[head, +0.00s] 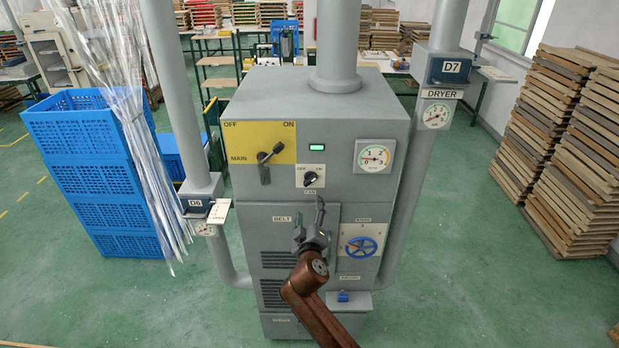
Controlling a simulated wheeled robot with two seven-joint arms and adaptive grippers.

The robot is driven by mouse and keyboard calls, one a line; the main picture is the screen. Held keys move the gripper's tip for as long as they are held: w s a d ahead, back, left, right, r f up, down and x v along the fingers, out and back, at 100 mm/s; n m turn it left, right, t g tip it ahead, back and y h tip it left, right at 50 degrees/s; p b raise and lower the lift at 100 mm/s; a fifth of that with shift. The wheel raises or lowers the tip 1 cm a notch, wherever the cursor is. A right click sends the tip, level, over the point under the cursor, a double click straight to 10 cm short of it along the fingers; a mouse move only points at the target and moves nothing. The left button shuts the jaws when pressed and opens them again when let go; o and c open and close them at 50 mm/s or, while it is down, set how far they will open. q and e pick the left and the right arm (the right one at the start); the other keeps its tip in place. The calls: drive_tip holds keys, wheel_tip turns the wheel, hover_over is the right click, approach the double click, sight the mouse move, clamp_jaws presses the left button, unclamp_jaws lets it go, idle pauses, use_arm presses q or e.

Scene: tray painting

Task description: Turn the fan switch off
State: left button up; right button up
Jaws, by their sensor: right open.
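The fan switch (311,179) is a small black knob on a white plate marked OFF at left and ON at right, with a FAN label below. Its pointer appears tilted toward the upper right, the ON side. It sits on the front of the grey machine cabinet (215,160). My right gripper (319,213) is open just below the switch, in front of the BELT panel, pointing up. It appears apart from the knob, though the depth gap is hard to judge. My left gripper is not in view.
A MAIN lever (265,167) on a yellow plate is left of the switch, a green light (317,147) above, and a gauge (374,156) to the right. Grey pipes (405,170) flank the cabinet. Blue crates (105,180) stand left.

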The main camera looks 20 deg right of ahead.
approach(309, 182)
drive_tip(key=w, duration=0.1)
drive_tip(key=shift+t+h, duration=0.3)
drive_tip(key=shift+t, duration=0.1)
drive_tip(key=x, duration=0.2)
drive_tip(key=p+x, duration=0.1)
drive_tip(key=x, duration=0.5)
drive_tip(key=shift+w+f, duration=0.1)
drive_tip(key=shift+f, duration=0.2)
drive_tip(key=shift+c, duration=0.7)
drive_tip(key=c, duration=1)
